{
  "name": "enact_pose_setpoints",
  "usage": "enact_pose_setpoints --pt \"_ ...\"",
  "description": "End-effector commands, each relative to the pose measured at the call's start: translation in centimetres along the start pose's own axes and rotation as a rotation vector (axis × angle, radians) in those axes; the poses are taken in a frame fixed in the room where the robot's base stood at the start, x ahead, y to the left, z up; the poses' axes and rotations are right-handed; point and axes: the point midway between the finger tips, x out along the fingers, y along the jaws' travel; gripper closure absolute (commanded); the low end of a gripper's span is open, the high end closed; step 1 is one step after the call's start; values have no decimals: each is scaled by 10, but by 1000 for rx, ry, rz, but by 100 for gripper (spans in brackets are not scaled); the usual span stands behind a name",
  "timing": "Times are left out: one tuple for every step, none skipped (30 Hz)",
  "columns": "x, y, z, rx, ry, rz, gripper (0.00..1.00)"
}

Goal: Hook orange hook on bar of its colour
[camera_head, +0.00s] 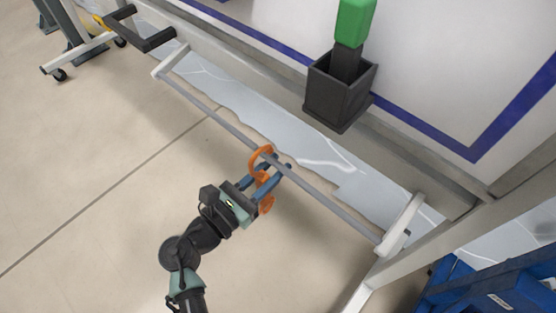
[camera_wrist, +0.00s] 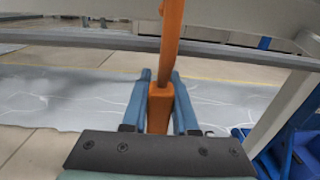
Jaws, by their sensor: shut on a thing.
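The orange hook (camera_head: 262,178) is between the blue fingers of my gripper (camera_head: 270,180), which is shut on it. The hook's curved top overlaps the grey bar (camera_head: 325,200) in the head view; I cannot tell whether it hangs on the bar. In the wrist view my gripper (camera_wrist: 159,80) holds the hook's orange shank (camera_wrist: 170,45) upright, and the shank crosses in front of the grey bar (camera_wrist: 80,38). The hook's top is cut off in the wrist view. The bar looks plain grey, with no orange seen on it.
White end brackets (camera_head: 402,225) hold the bar at both ends. A black box (camera_head: 340,95) with a green-topped object (camera_head: 355,22) is behind the bar. Blue crates (camera_head: 500,290) are at the lower right. A black handle-like frame (camera_head: 140,35) is at the upper left.

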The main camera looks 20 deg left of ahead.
Motion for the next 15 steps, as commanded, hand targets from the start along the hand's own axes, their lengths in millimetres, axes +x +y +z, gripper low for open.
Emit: enact_pose_setpoints --pt "-5 0 2 0 -1 1 100" --pt "-7 0 2 0 -1 1 100" --pt "-10 0 2 -1 -1 1 100" --pt "-13 0 2 -1 -1 2 100" --pt "-15 0 2 -1 0 2 100" --pt "-18 0 2 -1 0 1 100" --pt "-21 0 2 -1 0 2 100" --pt "-23 0 2 0 0 1 100" --pt "-26 0 2 0 0 1 100" --pt "-29 0 2 0 0 0 100" --pt "-31 0 2 0 0 1 100" --pt "-34 0 2 -1 -1 2 100" --pt "-37 0 2 -1 -1 1 100" --pt "-39 0 2 -1 -1 0 100" --pt "-42 0 2 -1 -1 1 100"
